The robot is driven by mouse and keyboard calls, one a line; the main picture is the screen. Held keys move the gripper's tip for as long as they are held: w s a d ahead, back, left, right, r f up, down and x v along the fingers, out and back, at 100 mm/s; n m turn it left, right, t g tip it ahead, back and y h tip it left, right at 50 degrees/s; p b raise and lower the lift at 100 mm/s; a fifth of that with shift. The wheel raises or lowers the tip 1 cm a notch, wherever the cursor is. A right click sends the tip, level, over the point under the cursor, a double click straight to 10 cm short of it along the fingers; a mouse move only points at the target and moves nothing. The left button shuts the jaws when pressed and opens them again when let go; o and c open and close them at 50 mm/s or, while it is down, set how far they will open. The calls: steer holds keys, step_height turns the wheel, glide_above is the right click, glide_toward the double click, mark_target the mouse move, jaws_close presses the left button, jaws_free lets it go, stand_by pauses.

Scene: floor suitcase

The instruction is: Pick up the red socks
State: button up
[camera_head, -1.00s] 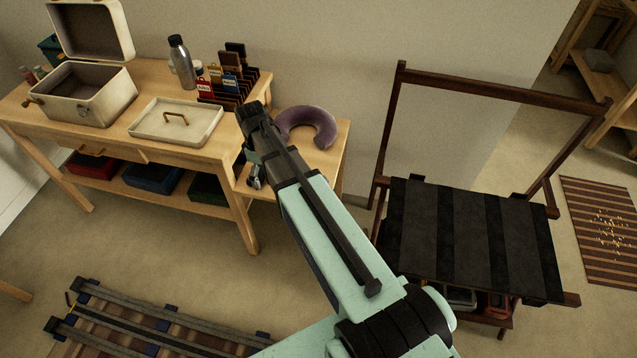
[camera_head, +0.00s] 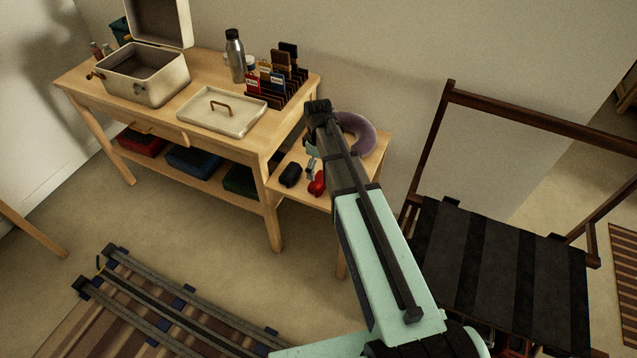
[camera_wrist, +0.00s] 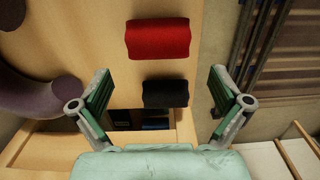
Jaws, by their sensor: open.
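The red socks (camera_head: 317,183) are a rolled bundle near the front edge of the small side table (camera_head: 300,190), partly beside my arm in the head view. In the wrist view the red socks (camera_wrist: 158,39) lie ahead of my fingers, toward the top. A black rolled bundle (camera_head: 290,174) lies to their left; in the wrist view this black bundle (camera_wrist: 166,93) sits between the fingertips in the picture. My gripper (camera_wrist: 163,90) is open with nothing held, and looks down over the side table. In the head view my arm hides most of its fingers.
A purple neck pillow (camera_head: 357,135) lies on the side table behind my arm.

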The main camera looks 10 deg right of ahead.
mark_target(318, 178)
steer(key=shift+w+f+p, duration=0.1)
steer(key=shift+f+p, duration=0.3)
steer(key=shift+f, duration=3.55)
steer(key=c, duration=0.8)
